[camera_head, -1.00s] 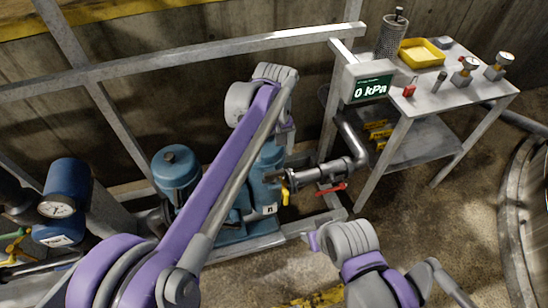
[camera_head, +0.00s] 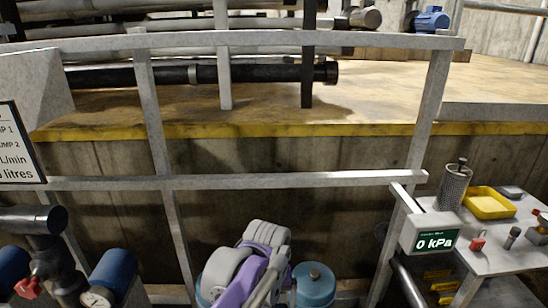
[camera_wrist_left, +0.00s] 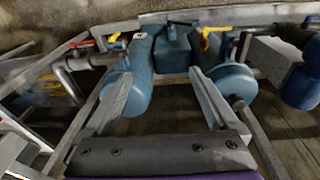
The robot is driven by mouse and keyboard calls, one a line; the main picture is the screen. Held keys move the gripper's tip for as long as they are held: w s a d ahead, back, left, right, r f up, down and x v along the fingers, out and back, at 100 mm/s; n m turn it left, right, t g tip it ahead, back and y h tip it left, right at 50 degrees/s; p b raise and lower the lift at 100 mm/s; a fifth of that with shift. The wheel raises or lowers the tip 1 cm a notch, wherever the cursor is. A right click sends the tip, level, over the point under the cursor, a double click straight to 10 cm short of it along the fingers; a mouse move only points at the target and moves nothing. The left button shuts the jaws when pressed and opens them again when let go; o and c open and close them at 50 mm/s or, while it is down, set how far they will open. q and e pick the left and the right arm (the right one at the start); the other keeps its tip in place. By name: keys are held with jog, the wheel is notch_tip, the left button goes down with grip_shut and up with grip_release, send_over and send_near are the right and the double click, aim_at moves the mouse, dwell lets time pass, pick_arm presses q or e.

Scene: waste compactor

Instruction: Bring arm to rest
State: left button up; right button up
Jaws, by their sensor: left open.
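My left arm (camera_head: 243,272), purple and grey, rises into the bottom middle of the head view, in front of the railing. Its gripper does not show there. In the left wrist view my left gripper (camera_wrist_left: 159,76) has its two grey fingers wide apart with nothing between them. Blue pump equipment (camera_wrist_left: 139,75) lies beyond the fingers, with another blue rounded body (camera_wrist_left: 234,82) at the right. I cannot tell whether the fingers touch any of it. My right arm and gripper are not in view.
A metal railing (camera_head: 280,181) crosses the head view. At the right, a pressure display (camera_head: 433,233) reads 0 kPa beside a table with a yellow tray (camera_head: 489,203). A dark pipe with a red valve handle (camera_head: 29,287) stands at lower left.

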pick_arm(q)
jog(key=s+a+f+t+p, duration=0.1)
jog(key=s+a+f+t, duration=0.1)
jog(key=s+a, duration=0.6)
jog(key=s+a+f+t+p, duration=0.1)
jog(key=s+a+f, duration=0.3)
jog(key=s+a, duration=0.5)
jog(key=shift+s+a+t+y, duration=0.2)
jog(key=shift+a+t+y, duration=0.1)
jog(key=shift+a+t, duration=0.2)
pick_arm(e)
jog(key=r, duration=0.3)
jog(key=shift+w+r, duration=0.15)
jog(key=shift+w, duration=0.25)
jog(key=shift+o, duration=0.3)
